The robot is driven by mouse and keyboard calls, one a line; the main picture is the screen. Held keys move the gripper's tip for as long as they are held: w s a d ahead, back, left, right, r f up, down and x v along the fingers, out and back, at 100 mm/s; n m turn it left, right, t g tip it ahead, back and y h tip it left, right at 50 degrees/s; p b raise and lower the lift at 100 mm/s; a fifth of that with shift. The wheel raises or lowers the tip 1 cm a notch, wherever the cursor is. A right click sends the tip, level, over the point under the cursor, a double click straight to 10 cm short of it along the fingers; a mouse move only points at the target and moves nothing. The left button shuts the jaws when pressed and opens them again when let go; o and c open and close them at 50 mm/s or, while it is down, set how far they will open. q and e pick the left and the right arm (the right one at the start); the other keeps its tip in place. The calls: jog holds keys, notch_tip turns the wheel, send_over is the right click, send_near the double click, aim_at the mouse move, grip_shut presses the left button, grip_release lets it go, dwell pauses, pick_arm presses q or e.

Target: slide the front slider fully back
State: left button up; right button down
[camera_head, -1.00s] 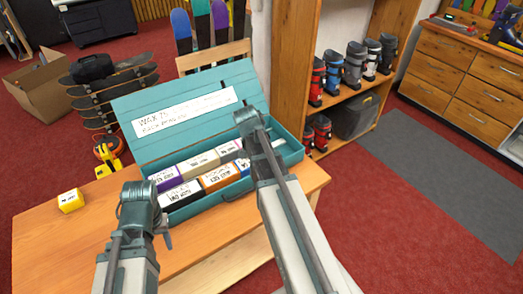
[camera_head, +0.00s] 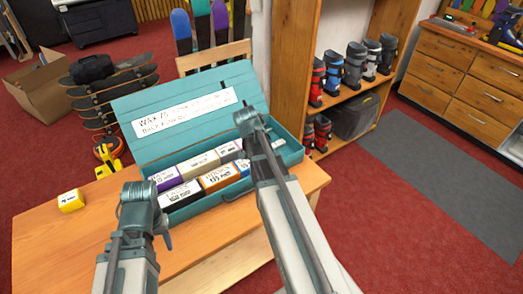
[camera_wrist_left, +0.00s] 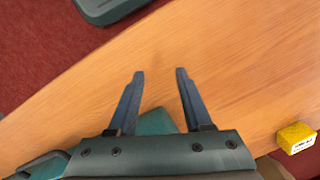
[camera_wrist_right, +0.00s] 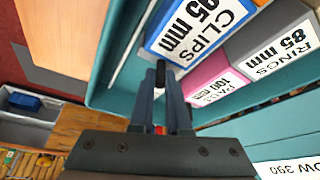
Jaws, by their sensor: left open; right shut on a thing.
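A teal box (camera_head: 213,205) stands open on the wooden table with its lid tilted back. Labelled blocks sit in it in two rows, among them a blue-and-white clips block (camera_wrist_right: 195,28) and a grey rings block (camera_wrist_right: 275,50). My right gripper (camera_wrist_right: 163,82) is shut on a small dark knob (camera_wrist_right: 160,70) beside the clips block, at the box's right end. I take this knob for part of the front slider; the rest of it is hidden. My left gripper (camera_wrist_left: 160,75) is open and empty above the bare tabletop, left of the box.
A yellow block (camera_head: 70,201) lies on the wooden table (camera_head: 95,235) at the left. A wooden shelf (camera_head: 293,50) with ski boots stands to the right. The table's front left is clear.

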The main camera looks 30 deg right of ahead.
dwell(0.4)
pick_arm(q)
jog(key=shift+a, duration=0.1)
pick_arm(e)
jog(key=d, duration=1.1)
jog(key=shift+w+d, duration=0.1)
jog(key=shift+w, duration=0.2)
jog(key=c, duration=1.2)
grip_release()
jog(key=shift+d, duration=0.15)
jog(key=shift+o, duration=0.2)
pick_arm(q)
jog(key=shift+r, duration=0.15)
pick_arm(e)
jog(key=shift+r, duration=0.15)
pick_arm(q)
notch_tip(320, 180, up, 12)
jog(key=p, duration=1.2)
jog(key=shift+r+p, duration=0.2)
jog(key=shift+p, duration=0.15)
pick_arm(e)
jog(key=v, duration=1.3)
jog(key=shift+r, duration=0.25)
